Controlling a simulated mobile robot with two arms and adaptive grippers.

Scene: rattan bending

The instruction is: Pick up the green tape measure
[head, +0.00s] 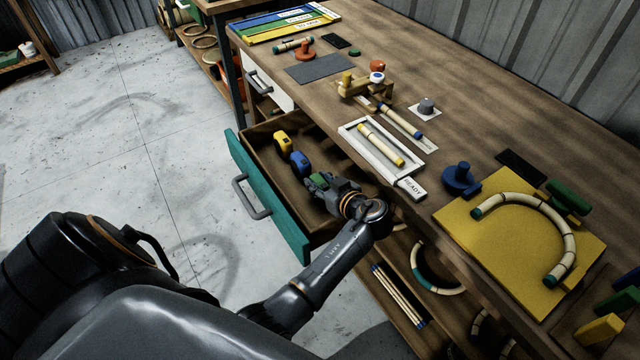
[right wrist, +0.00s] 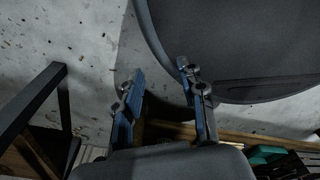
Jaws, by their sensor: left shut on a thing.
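The green tape measure (head: 319,180) is in the open drawer (head: 264,200) under the bench, in the head view. My left gripper (head: 325,187) reaches into the drawer and is shut on the green tape measure, partly hiding it. Whether the tape measure still touches the drawer floor I cannot tell. A blue tape measure (head: 299,162) and a yellow tape measure (head: 284,142) lie in the drawer behind it. My right gripper (right wrist: 160,85) shows in the right wrist view, its fingers apart with nothing between them.
The bench top (head: 330,108) above the drawer carries a white tray (head: 350,131) with a rattan piece and a yellow board (head: 470,235) with a bent rattan piece. The teal drawer front (head: 265,200) stands out over the floor. The floor at left is clear.

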